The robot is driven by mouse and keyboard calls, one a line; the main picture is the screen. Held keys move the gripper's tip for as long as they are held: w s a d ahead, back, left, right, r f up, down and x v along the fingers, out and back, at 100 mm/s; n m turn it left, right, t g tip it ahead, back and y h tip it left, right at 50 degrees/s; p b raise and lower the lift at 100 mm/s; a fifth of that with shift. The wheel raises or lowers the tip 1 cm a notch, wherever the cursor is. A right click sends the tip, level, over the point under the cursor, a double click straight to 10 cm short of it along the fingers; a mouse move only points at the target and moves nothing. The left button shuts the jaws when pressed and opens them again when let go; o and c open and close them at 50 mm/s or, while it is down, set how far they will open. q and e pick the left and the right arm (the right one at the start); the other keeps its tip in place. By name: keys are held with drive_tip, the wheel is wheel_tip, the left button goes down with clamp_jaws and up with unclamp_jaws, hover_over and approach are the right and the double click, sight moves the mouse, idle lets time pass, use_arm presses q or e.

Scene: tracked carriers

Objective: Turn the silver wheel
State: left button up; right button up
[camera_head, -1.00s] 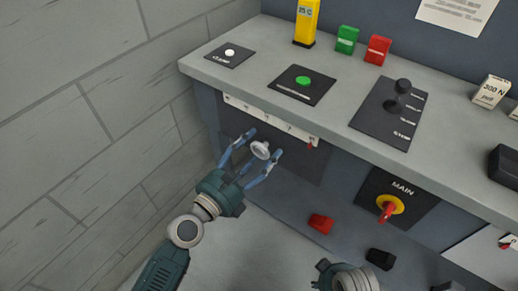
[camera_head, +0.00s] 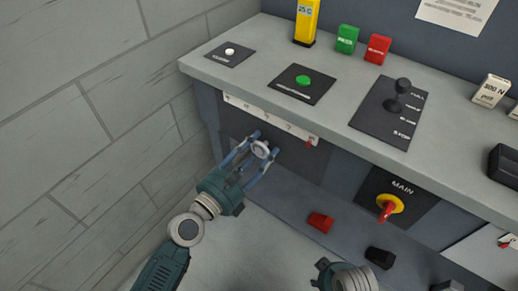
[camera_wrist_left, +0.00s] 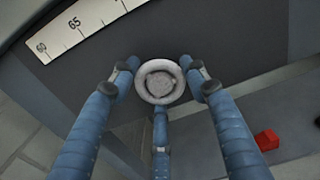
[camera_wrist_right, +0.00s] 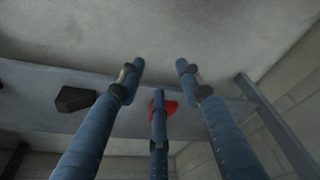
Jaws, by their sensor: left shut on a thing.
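The silver wheel (camera_head: 260,149) is a small round knob on the dark front panel of the bench, under the white scale strip. It also shows in the left wrist view (camera_wrist_left: 160,80) as a ring with a grey middle. My left gripper (camera_head: 259,147) is shut on the wheel, with its blue fingers around the rim. My right gripper (camera_wrist_right: 159,72) is open and empty, facing the floor and a low ledge; in the head view only part of its wrist shows at the bottom.
The scale strip (camera_head: 270,120) with a red pointer (camera_head: 309,144) runs just above the wheel. A red pedal (camera_head: 320,222) and a black pedal (camera_head: 380,258) sit low down. The yellow and red MAIN switch (camera_head: 390,207) is to the right. A block wall (camera_head: 90,120) stands on the left.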

use_arm(q)
drive_tip(key=shift+r+m, duration=0.3)
drive_tip(key=shift+m, duration=0.5)
drive_tip(key=m, duration=0.2)
drive_tip(key=shift+m, duration=0.3)
drive_tip(key=m+p, duration=0.1)
drive_tip(key=m, duration=0.4)
drive_tip(key=shift+d, duration=0.1)
drive_tip(key=m, duration=0.3)
drive_tip(key=shift+m+p, duration=0.45)
drive_tip(key=shift+m, duration=1.35)
drive_tip(key=shift+s+d+f+m, duration=0.1)
drive_tip(key=shift+m, duration=0.4)
use_arm(e)
wheel_tip(320, 180, down, 8)
drive_tip(key=s, duration=0.3)
drive_tip(key=shift+d+r, duration=0.15)
drive_tip(key=shift+d, duration=0.05)
drive_tip(key=shift+s+f+g, duration=0.2)
drive_tip(key=shift+g, duration=0.1)
